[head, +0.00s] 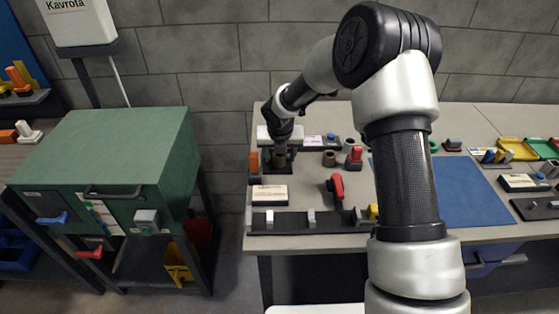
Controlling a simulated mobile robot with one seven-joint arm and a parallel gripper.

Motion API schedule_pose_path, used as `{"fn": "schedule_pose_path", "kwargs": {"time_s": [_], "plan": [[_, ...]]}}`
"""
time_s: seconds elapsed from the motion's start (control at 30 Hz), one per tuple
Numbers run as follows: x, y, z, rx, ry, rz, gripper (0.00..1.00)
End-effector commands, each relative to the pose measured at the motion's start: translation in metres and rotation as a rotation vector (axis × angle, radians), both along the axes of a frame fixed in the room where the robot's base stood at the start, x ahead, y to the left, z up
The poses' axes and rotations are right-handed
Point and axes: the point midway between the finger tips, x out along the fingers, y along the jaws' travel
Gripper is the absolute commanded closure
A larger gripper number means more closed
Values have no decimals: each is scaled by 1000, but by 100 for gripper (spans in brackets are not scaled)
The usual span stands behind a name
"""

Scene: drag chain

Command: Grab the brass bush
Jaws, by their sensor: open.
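My gripper (280,152) points down over the left part of the grey workbench (310,184), close above a dark block with a brownish round part (279,162). The gripper is open; its fingertips are small and dark here, and I cannot tell whether they touch that part. A short brownish cylinder (329,158) stands a little to the right of the gripper, apart from it. Either round part could be the brass bush; at this size I cannot tell which.
A red-handled part (354,157) and a red lever (337,186) lie right of the gripper. An orange block (253,161) is to its left. A white-labelled box (270,194) and a dark rail (310,221) lie nearer. A blue mat (462,200) is at right.

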Motion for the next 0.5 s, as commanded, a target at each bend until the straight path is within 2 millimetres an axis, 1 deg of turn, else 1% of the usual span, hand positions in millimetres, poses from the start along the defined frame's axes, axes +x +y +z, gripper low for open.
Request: {"fn": "schedule_pose_path", "kwargs": {"time_s": [0.17, 0.2, 0.27, 0.5], "plan": [[1, 0, 0, 0, -1, 0, 47], [0, 0, 0, 0, -1, 0, 48], [0, 0, 0, 0, -1, 0, 58], [0, 0, 0, 0, -1, 0, 99]]}}
